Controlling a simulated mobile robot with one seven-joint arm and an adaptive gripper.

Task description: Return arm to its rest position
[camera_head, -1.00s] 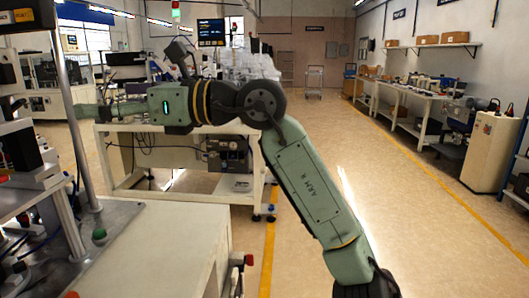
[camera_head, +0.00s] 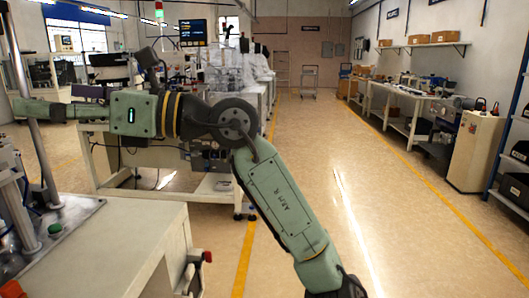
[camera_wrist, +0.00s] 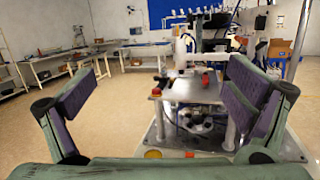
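My green arm reaches up from the bottom of the head view and bends to the left. My gripper shows at its end at the far left of the head view (camera_head: 40,108), in front of a metal post. In the wrist view, my gripper (camera_wrist: 160,95) has its two purple-padded fingers spread wide apart. Nothing is between the pads; the floor and a machine show beyond them.
A white-topped workbench (camera_head: 130,240) with metal fixtures stands at the lower left. A table with machinery (camera_head: 205,185) is behind my arm. A machine stand (camera_wrist: 190,90) lies ahead in the wrist view. The floor aisle (camera_head: 330,150) on the right is clear.

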